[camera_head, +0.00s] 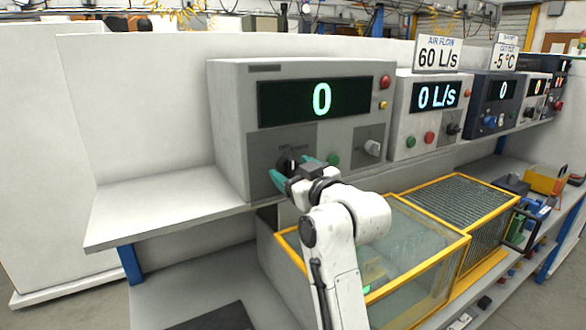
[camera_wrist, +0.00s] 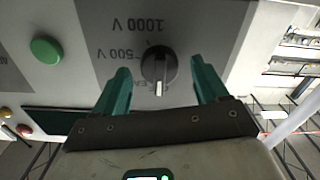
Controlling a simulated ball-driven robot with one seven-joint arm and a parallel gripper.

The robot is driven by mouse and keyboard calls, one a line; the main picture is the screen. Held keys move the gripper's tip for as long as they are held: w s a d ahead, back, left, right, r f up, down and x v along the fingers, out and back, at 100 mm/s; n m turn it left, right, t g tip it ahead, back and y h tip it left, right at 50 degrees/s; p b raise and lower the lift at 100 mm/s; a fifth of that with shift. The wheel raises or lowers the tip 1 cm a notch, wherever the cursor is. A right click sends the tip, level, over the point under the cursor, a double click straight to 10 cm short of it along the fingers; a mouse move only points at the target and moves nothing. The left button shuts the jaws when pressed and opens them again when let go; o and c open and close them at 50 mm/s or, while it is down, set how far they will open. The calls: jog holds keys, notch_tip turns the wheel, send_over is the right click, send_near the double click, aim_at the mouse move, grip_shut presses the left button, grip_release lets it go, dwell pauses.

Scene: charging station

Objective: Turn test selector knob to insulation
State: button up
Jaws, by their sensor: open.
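The test selector knob (camera_head: 288,163) is a dark round knob on the dark lower left panel of the large grey instrument. In the wrist view the knob (camera_wrist: 158,63) has a raised bar, with a white mark at its lower end. Upside-down labels "1000 V" and "500 V" lie above and left of it. Another label below it is partly hidden, and I cannot read "insulation". My gripper (camera_head: 291,169) is open, with its teal fingers on either side of the knob. In the wrist view the gripper (camera_wrist: 160,66) shows gaps between both fingers and the knob.
A green button (camera_head: 333,159) and a grey knob (camera_head: 373,148) sit to the right on the same instrument (camera_head: 228,110). Its display reads 0. The shelf (camera_head: 150,205) is bare at left. A yellow-framed clear box (camera_head: 425,240) stands below right, near my arm.

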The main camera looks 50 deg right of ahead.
jog(key=shift+w, duration=0.2)
jog(key=c, duration=1.1)
jog(key=shift+o, duration=0.2)
